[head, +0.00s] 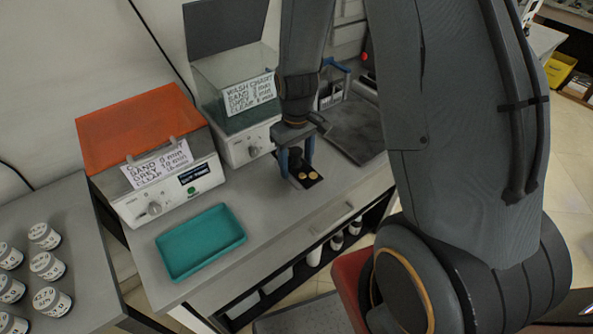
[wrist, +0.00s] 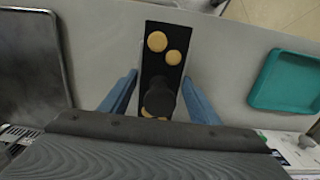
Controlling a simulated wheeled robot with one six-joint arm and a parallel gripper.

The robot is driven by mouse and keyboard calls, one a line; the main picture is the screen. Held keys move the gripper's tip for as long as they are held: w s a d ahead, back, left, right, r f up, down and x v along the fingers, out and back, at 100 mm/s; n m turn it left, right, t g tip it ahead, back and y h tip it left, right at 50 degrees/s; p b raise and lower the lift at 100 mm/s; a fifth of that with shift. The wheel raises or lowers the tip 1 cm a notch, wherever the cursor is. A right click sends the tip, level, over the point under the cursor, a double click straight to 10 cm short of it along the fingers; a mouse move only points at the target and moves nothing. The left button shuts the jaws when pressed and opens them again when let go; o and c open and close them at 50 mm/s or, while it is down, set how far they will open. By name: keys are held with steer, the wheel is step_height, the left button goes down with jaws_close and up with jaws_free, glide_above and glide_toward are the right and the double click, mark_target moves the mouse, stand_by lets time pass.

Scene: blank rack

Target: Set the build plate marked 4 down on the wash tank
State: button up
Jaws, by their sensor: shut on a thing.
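My gripper (head: 297,168), with blue fingers, is shut on a narrow dark build plate (head: 310,182) over the bench. In the wrist view the plate (wrist: 152,62) carries round tan discs and a dark knob (wrist: 159,98) between the fingers. No number is readable on it. I cannot tell whether it touches the bench. The wash tank (head: 205,80) is a clear-walled box on a white base, with a handwritten wash chart on its front. Its dark lid stands raised behind it. The tank is behind and left of my gripper.
An orange-covered machine (head: 130,120) stands left of the tank. A teal tray (head: 200,243) lies on the bench front, and a dark tray (head: 355,130) lies right of my gripper. Several white labelled jars (head: 46,265) stand at far left. Bench between teal tray and gripper is clear.

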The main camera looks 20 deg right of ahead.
mark_target(297, 172)
steer(key=shift+f+p, duration=0.45)
steer(key=shift+f, duration=1.55)
steer(key=shift+f, duration=0.1)
steer(key=o, duration=1.4)
steer(key=shift+o, duration=0.2)
